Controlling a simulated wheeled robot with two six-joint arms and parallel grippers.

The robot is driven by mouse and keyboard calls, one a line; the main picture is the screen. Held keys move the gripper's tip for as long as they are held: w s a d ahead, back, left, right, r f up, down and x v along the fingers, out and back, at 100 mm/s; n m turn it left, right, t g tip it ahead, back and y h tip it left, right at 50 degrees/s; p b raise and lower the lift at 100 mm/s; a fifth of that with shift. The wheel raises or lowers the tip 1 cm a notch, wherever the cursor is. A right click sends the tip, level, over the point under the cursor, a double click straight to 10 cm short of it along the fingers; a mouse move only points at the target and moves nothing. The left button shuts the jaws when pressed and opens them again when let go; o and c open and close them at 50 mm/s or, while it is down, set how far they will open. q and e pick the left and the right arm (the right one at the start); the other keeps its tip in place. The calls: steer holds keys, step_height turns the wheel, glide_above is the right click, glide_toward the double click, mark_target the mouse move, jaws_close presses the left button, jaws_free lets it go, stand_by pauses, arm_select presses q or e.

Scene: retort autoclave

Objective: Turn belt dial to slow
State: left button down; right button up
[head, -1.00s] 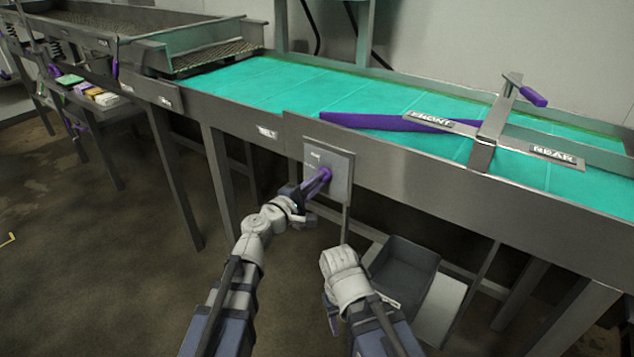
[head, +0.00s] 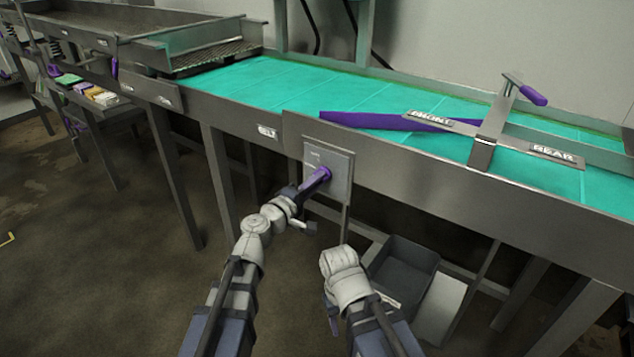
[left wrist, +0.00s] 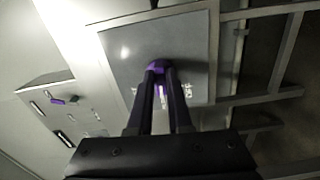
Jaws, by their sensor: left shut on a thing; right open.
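The belt dial is a small purple knob (left wrist: 158,66) on a grey control panel (head: 342,170) fixed to the front of the conveyor. My left gripper (head: 318,178) is shut on the dial, its purple fingers on either side of it in the left wrist view (left wrist: 161,80). In the head view the fingers hide most of the dial. Small white markings (left wrist: 187,90) show on the panel beside the fingers, too blurred to read. My right gripper (head: 333,318) hangs low in front of the conveyor, empty and mostly hidden by its own wrist.
The teal belt (head: 260,88) runs behind the panel, with a purple diverter bar (head: 380,121) across it. FRONT and REAR labels flank a purple-handled lever (head: 532,96). A grey bin (head: 403,272) sits below, near my right arm. Floor at left is clear.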

arm_select(q)
steer(key=c, duration=0.8)
jaws_free()
steer(key=shift+c, duration=0.2)
